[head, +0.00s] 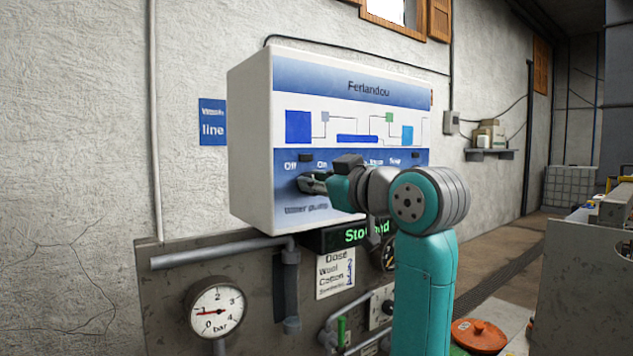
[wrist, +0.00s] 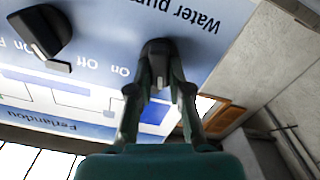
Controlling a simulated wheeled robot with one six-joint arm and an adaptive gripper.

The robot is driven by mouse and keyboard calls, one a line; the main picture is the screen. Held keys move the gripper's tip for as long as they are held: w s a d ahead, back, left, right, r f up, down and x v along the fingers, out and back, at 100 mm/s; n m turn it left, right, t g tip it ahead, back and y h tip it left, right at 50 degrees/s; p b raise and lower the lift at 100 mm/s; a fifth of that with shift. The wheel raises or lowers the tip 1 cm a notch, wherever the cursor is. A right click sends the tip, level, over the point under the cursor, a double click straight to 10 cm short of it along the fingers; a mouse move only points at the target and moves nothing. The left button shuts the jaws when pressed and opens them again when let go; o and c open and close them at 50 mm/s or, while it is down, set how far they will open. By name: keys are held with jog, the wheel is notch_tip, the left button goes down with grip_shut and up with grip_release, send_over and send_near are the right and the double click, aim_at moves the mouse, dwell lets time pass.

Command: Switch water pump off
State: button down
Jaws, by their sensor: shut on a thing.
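The water pump switch is a dark rotary knob (wrist: 157,48) on a white and blue control panel (head: 250,140), beside the "Water pump" lettering. My gripper (head: 312,183) reaches the lower left of the panel, and its two fingers are closed around the knob. In the wrist view, which is upside down, my gripper (wrist: 158,88) has one finger on each side of the knob. A pale mark shows between the fingers. An "On" label is just left of the fingers there. The knob's exact setting is hard to tell. In the head view my gripper mostly covers the knob.
A second dark knob (wrist: 40,32) sits beside the gripped one, with its own labels. Below the panel are a display (head: 350,237) with partly hidden green letters, a pressure gauge (head: 216,309) and pipes. A workbench (head: 585,270) stands at right.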

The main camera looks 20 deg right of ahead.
jog(key=shift+n, duration=0.9)
jog(key=c, duration=1.1)
grip_release()
jog(key=v, duration=1.2)
